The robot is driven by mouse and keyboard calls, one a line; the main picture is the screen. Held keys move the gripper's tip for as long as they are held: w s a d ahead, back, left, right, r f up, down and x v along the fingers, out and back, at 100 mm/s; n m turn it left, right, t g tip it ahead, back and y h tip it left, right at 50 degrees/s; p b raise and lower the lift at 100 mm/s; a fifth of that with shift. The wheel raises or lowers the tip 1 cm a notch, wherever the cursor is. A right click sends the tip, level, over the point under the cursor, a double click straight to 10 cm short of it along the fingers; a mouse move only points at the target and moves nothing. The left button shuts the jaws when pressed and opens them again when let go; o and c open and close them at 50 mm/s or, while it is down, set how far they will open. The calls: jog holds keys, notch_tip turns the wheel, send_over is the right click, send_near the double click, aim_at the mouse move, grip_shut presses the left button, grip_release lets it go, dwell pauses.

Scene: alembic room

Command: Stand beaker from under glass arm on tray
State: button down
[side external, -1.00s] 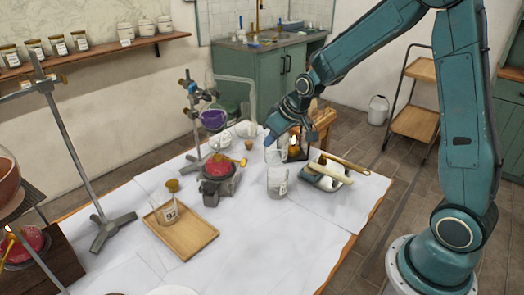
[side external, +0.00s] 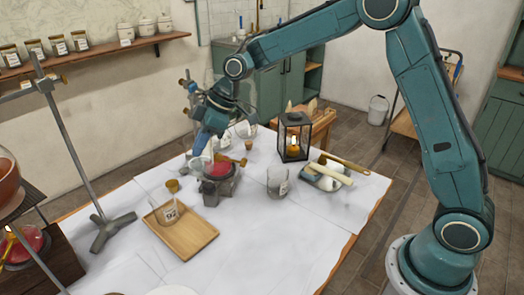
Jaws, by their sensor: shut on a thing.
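The wooden tray (side external: 195,238) lies on the white-covered table at centre left. A glass beaker with a label (side external: 167,214) stands on it. My gripper (side external: 198,152) points down behind and above the tray, beside the burner stand. It is shut on a clear glass beaker (side external: 196,164), which is small and partly hidden by the fingers. Another clear beaker (side external: 278,181) stands on the table to the right. The glass arm of the apparatus is mostly hidden behind my arm.
A metal stand (side external: 112,230) is at left. The table front right is clear.

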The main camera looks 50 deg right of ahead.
jog(key=a+r+n+g, duration=0.2)
jog(key=a+n, duration=0.3)
jog(key=a, duration=0.2)
jog(key=shift+w+n+y, duration=0.25)
jog(key=shift+n+y, duration=0.15)
jog(key=shift+a, duration=0.1)
notch_tip(320, 180, down, 16)
dwell(0.4)
jog(key=shift+f, duration=2)
jog(key=shift+f, duration=0.1)
jog(key=c, duration=1.6)
grip_release()
jog(key=shift+o, duration=0.2)
